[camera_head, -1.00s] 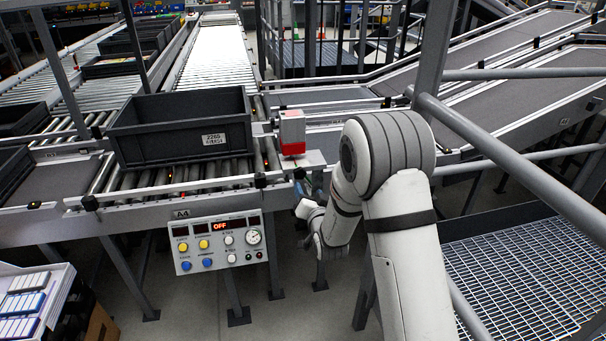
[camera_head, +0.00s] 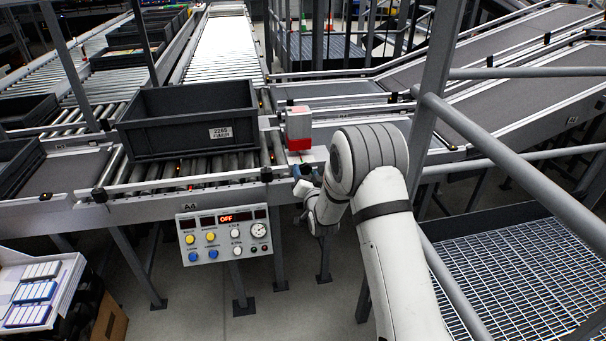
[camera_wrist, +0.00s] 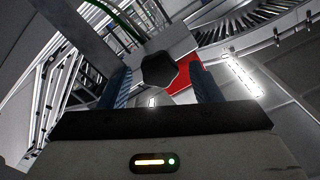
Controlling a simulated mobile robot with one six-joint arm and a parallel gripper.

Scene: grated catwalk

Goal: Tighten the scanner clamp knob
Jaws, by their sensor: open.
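The scanner (camera_head: 298,128) is a white and red box at the right edge of the roller conveyor, in the head view. In the wrist view its pale body (camera_wrist: 178,42) and a red part show ahead. A dark, lobed clamp knob (camera_wrist: 159,70) faces the wrist camera, in front of the pale body. My gripper (camera_wrist: 160,84) is open, with a blue finger on either side of the knob in that picture. I cannot tell whether the fingers reach around it or stop short. In the head view my gripper (camera_head: 304,180) is just below the scanner, and the knob cannot be made out.
A dark grey tote (camera_head: 190,122) sits on the rollers left of the scanner. Below hangs a control panel (camera_head: 224,236) with buttons, a gauge and a display reading OFF. Grey railing (camera_head: 510,165) crosses to the right of my arm, above the grating (camera_head: 510,270).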

